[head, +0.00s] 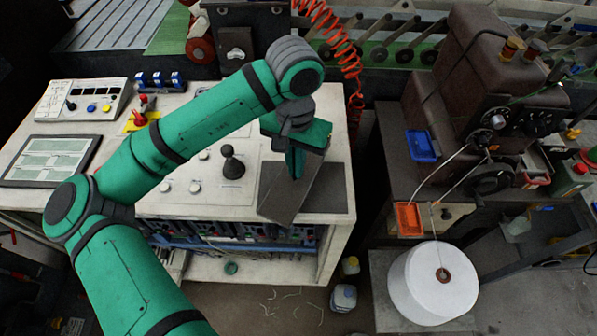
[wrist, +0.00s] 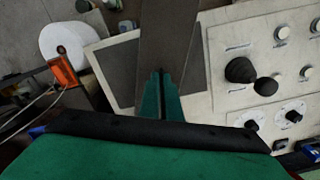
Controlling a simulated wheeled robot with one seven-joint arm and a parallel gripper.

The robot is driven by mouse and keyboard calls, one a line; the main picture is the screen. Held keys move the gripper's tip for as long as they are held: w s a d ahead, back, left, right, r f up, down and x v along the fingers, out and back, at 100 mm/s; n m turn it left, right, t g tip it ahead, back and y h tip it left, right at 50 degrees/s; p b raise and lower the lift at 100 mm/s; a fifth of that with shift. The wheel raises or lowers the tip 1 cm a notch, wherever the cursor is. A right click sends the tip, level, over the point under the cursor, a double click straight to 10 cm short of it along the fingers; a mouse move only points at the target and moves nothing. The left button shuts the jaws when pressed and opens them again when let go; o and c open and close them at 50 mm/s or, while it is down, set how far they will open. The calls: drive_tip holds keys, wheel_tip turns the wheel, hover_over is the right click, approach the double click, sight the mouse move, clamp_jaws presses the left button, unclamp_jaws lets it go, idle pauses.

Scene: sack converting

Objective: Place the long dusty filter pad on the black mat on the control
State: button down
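The long filter pad (head: 284,200) is a dark grey-brown strip, held at a slant over the right part of the control desk. My gripper (head: 294,168) points down with its fingers closed together at the pad. In the wrist view my fingertips (wrist: 161,78) meet on the pad (wrist: 168,40), which runs away from them to the top edge. The black mat (head: 332,190) lies at the desk's front right corner, partly hidden behind the pad. It also shows left of the pad in the wrist view (wrist: 117,65). I cannot tell whether the pad touches the mat.
A black joystick (head: 232,164) and several pale knobs stand on the control desk (head: 180,205) left of the pad. A red coiled hose (head: 340,50) hangs behind. A brown machine (head: 485,85) and a white spool (head: 432,285) stand to the right, across a gap.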

drive_tip(key=f, duration=0.2)
drive_tip(key=w+f, duration=0.1)
drive_tip(key=shift+d+f, duration=0.2)
drive_tip(key=shift+d, duration=0.05)
drive_tip(key=shift+s+a+f, duration=0.1)
drive_tip(key=shift+a+f, duration=0.05)
drive_tip(key=shift+f, duration=0.35)
drive_tip(key=shift+d+f, duration=0.15)
drive_tip(key=shift+d, duration=0.2)
drive_tip(key=c, duration=2)
unclamp_jaws()
drive_tip(key=shift+a, duration=0.15)
wheel_tip(320, 180, up, 12)
drive_tip(key=shift+s+r, duration=0.1)
drive_tip(key=shift+r, duration=0.1)
